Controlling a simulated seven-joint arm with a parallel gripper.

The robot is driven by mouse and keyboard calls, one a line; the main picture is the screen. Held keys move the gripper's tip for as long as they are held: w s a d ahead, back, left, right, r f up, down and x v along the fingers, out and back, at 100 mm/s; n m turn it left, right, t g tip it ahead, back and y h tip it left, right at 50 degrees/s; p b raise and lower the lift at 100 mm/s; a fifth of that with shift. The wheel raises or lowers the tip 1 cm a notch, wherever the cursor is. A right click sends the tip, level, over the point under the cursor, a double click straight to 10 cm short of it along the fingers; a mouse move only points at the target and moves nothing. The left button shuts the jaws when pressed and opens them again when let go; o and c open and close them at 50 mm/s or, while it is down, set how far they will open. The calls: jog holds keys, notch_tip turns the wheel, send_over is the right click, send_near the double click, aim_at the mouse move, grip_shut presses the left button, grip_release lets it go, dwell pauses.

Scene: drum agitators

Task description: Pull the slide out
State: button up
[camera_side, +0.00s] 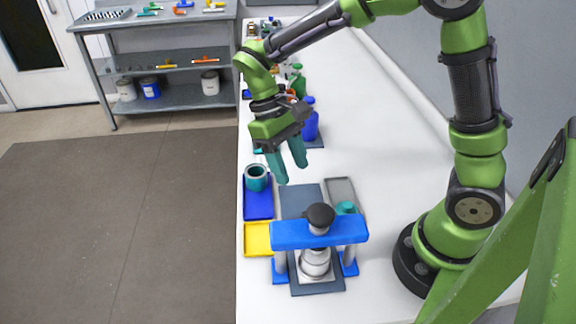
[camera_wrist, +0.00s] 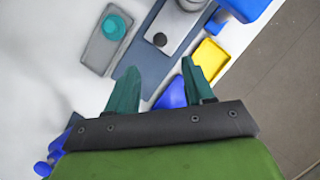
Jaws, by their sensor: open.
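A blue bridge-shaped frame (camera_side: 320,232) with a black round knob on top (camera_side: 319,214) stands over a dark slate base plate (camera_side: 302,199). Under it sits a silver cylindrical part (camera_side: 316,262). In the wrist view, a pale grey slide plate (camera_wrist: 177,28) lies along the slate base and carries a small black knob (camera_wrist: 160,39) at its near end. My gripper (camera_side: 292,174) is open and empty, fingers pointing down, above the far end of the base. In the wrist view my gripper (camera_wrist: 162,50) has its fingertips on either side of the small knob, which lies below.
A blue tray (camera_side: 258,210) with a teal cup (camera_side: 257,178) and a yellow tray (camera_side: 256,240) lie left of the base. A grey tray (camera_side: 341,189) with a teal object is on its right. Blue and green bottles (camera_side: 310,122) stand behind. The white table right of them is clear.

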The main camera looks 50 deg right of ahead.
jog(key=x, duration=1.1)
jog(key=shift+f, duration=0.25)
jog(key=shift+c, duration=0.4)
grip_shut()
